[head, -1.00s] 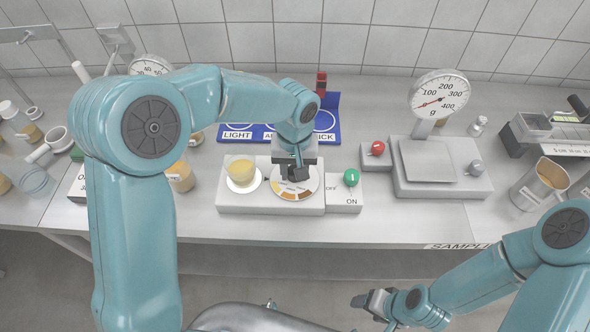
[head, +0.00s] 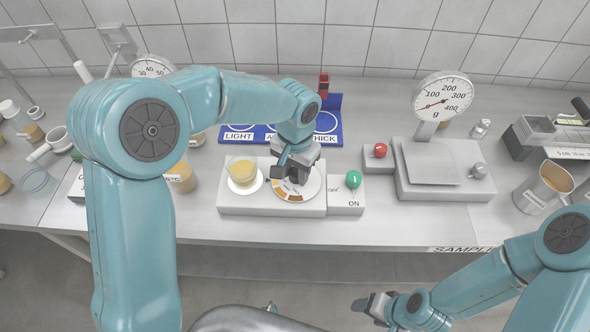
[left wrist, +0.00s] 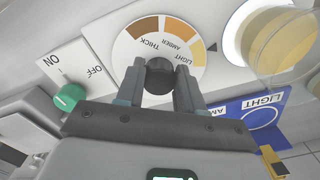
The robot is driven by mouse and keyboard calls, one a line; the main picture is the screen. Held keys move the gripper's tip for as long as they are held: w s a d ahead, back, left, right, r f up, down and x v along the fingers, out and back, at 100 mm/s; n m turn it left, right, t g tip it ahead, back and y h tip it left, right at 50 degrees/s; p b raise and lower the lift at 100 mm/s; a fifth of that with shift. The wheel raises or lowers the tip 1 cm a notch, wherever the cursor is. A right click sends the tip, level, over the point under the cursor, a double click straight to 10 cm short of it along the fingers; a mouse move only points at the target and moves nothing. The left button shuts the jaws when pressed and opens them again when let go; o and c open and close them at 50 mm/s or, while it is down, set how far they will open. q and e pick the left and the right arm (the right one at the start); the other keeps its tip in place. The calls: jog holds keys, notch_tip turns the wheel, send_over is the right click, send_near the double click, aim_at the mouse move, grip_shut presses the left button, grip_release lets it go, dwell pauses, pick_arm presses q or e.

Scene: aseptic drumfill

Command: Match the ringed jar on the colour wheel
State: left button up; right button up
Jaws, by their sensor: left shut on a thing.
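The colour wheel (head: 291,196) is a white disc with a band of pale yellow to brown sectors, set in a pale block. My left gripper (head: 297,175) is over it. In the left wrist view its fingers are shut on the wheel's dark knob (left wrist: 159,72). A black triangle (left wrist: 212,46) on the block points at the wheel's rim near the pale yellow sector. The jar (head: 243,170) of yellow contents stands on a white disc left of the wheel; it also shows in the left wrist view (left wrist: 285,45). My right gripper (head: 372,305) hangs before the bench; its jaws are unclear.
A green knob (head: 354,180) marked ON/OFF is right of the wheel. The blue rack (head: 262,134) with LIGHT and THICK labels lies behind. A dial scale (head: 440,170) and a red knob (head: 380,150) are to the right. Several jars stand left.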

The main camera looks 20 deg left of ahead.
aim_at(296, 171)
pick_arm(q)
jog(key=shift+w, duration=0.15)
jog(key=o, duration=1)
jog(key=shift+o, duration=0.2)
jog(key=shift+w+f, duration=0.1)
jog(key=shift+w, duration=0.05)
jog(key=shift+s+r, duration=0.2)
jog(key=shift+r, duration=0.05)
notch_tip(296, 171, up, 16)
jog(key=shift+w, duration=0.15)
